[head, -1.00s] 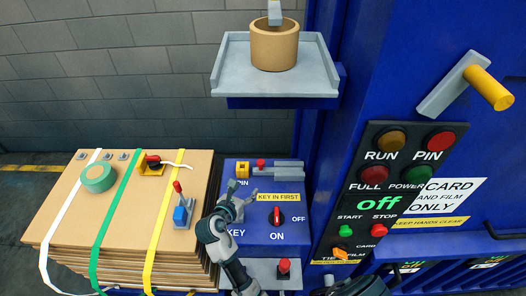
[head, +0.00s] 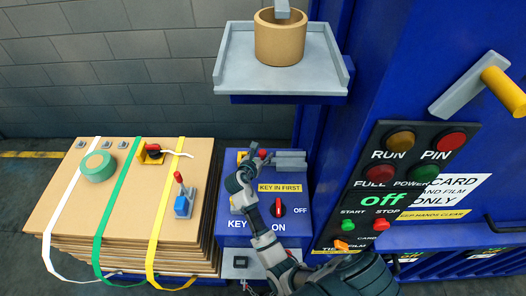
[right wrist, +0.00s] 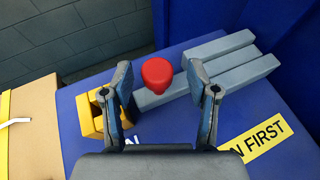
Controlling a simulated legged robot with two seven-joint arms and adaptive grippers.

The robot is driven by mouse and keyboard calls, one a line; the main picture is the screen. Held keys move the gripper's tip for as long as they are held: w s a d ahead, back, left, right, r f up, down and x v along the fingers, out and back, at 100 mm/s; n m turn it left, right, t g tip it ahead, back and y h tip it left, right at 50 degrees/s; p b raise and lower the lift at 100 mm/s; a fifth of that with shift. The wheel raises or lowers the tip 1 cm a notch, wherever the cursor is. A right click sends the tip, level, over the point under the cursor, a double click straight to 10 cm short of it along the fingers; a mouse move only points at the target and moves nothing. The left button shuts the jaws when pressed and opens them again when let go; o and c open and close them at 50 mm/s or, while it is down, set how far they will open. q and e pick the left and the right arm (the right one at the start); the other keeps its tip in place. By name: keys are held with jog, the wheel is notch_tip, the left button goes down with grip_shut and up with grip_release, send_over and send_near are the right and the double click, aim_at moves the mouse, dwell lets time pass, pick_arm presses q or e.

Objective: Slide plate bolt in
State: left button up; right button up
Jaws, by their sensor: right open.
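The plate bolt is a grey bar with a red knob on top of the blue box (head: 230,205). In the right wrist view the bolt's red knob (right wrist: 157,73) stands at the left part of the grey bar (right wrist: 163,97), beside a yellow block (right wrist: 92,112). My right gripper (head: 251,161) is open over the back of the blue box. In the right wrist view its fingers (right wrist: 160,78) are on either side of the knob; I cannot tell whether they touch it. In the head view the gripper partly hides the bolt and yellow block. My left gripper is not in view.
A red ON/OFF switch (head: 278,208) is in front of the bolt. A dark button panel (head: 392,180) is right. A grey shelf (head: 232,82) holds a brown pot.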

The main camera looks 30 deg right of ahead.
aim_at(274, 160)
jog(key=shift+x, duration=1.15)
jog(key=shift+d, duration=0.1)
jog(key=shift+w+a+r, duration=0.1)
jog(key=shift+a, duration=0.65)
jog(key=shift+c, duration=1)
jog(key=shift+r, duration=0.1)
jog(key=c, duration=0.8)
jog(key=shift+d, duration=0.35)
grip_shut()
jog(key=shift+s+d, duration=0.35)
jog(key=s+d, duration=0.1)
jog(key=d, duration=0.2)
jog(key=shift+s, duration=0.4)
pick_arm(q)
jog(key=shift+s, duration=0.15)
pick_arm(e)
jog(key=shift+s+d, duration=0.1)
jog(key=shift+d, duration=0.1)
